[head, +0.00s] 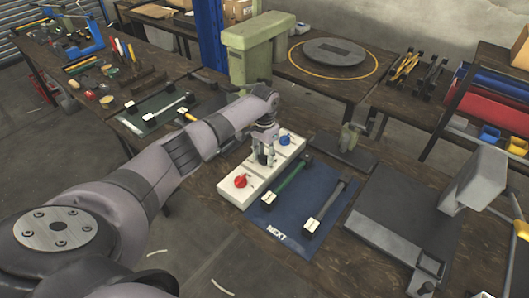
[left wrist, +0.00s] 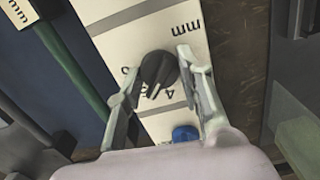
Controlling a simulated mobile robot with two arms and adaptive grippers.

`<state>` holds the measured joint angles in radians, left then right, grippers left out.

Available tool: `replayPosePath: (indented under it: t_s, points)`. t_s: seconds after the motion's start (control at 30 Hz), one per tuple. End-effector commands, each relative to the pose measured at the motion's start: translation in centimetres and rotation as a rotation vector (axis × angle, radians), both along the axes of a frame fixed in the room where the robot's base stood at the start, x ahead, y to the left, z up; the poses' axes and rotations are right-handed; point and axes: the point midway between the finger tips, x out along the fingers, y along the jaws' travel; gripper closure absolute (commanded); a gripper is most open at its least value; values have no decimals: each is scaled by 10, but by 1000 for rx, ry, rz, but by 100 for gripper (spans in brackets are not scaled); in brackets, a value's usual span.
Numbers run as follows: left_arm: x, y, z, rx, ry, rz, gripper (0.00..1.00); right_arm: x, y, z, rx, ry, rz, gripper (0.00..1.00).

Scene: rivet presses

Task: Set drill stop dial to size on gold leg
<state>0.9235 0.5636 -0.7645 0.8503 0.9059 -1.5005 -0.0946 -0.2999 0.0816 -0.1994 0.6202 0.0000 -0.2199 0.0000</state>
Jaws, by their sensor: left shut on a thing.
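A white dial panel (head: 227,190) lies on the bench with a red dial (head: 240,181) and a blue dial (head: 285,140). My left gripper (head: 263,160) points down at the panel between them. In the left wrist view its fingers (left wrist: 157,66) are shut on a black dial (left wrist: 158,72), one on each side. A pale pointer mark on the dial faces a printed scale with "mm" and a 4; the exact setting is hard to read. The blue dial (left wrist: 186,134) shows below it. A green leg (head: 287,181) and a grey leg (head: 327,205) lie beside the panel. I cannot clearly make out a gold leg.
The legs lie on a blue mat (head: 268,215) marked "NEXT". A green press (head: 250,50) stands behind, and a grey press (head: 400,220) at right. A dark green mat (head: 150,121) with other parts lies to the left. A round plate (head: 332,50) is at the back.

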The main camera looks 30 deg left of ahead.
Motion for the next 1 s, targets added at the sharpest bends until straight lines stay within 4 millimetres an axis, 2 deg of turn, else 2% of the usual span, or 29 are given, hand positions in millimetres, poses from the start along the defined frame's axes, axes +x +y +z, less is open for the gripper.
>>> replayPosePath:
  t_s: [0.6, 1.0]
  points:
    - [0, 0, 1, 0, -1, -581, 94, 0, 2, 8, 2, -1, 0, 60]
    - [1, -1, 1, 0, -4, -870, 94, 0, 3, 8, 3, 0, 0, 60]
